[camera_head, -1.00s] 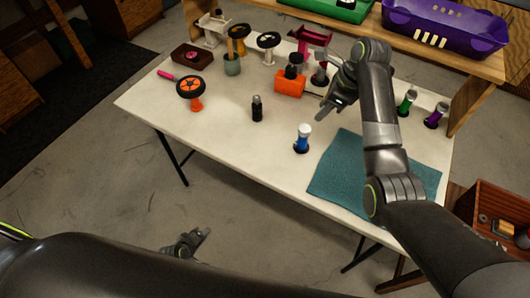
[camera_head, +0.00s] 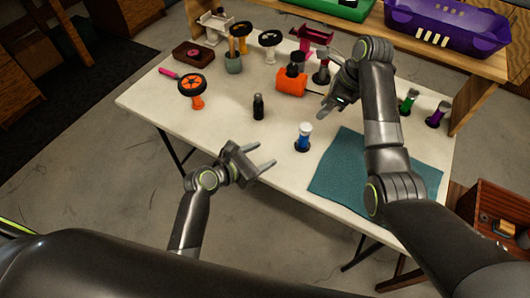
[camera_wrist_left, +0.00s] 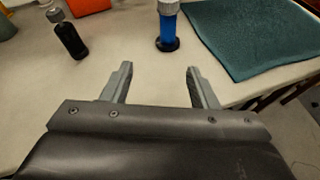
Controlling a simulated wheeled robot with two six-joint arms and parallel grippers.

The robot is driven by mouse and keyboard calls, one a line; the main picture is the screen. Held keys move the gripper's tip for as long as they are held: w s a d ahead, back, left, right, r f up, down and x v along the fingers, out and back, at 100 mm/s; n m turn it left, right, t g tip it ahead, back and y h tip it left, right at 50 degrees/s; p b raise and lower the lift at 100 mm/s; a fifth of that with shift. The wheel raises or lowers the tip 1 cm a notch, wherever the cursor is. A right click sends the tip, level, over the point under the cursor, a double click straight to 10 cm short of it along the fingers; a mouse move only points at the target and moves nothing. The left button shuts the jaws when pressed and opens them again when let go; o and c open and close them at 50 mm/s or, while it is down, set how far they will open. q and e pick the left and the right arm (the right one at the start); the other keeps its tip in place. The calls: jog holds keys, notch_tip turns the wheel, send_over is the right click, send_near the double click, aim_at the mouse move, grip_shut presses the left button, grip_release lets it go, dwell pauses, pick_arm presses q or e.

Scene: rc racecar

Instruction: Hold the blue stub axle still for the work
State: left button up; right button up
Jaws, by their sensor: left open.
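The blue stub axle (camera_head: 303,138) stands upright on a dark round base on the white table, with a pale cap on top. It also shows in the left wrist view (camera_wrist_left: 167,28), ahead of and between the finger lines. My left gripper (camera_head: 268,157) is open and empty at the table's front edge, to the left of the stub axle and apart from it. Both its fingers show in the left wrist view (camera_wrist_left: 158,85). My right gripper (camera_head: 329,107) is above the table, behind and right of the stub axle. Its fingers are too small to judge.
A dark bottle (camera_head: 258,107) stands left of the stub axle. A teal mat (camera_head: 340,178) lies to its right. An orange block (camera_head: 291,84), an orange-hubbed wheel (camera_head: 192,86) and green (camera_head: 409,102) and purple (camera_head: 437,115) parts stand around. The table's front left is clear.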

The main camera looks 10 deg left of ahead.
aim_at(301, 139)
pick_arm(q)
jog(key=shift+n, duration=0.5)
jog(key=x, duration=0.6)
jog(key=d+x, duration=0.1)
jog(key=x, duration=0.4)
jog(key=r+x, duration=0.1)
jog(key=x, duration=0.5)
jog(key=shift+d, duration=0.5)
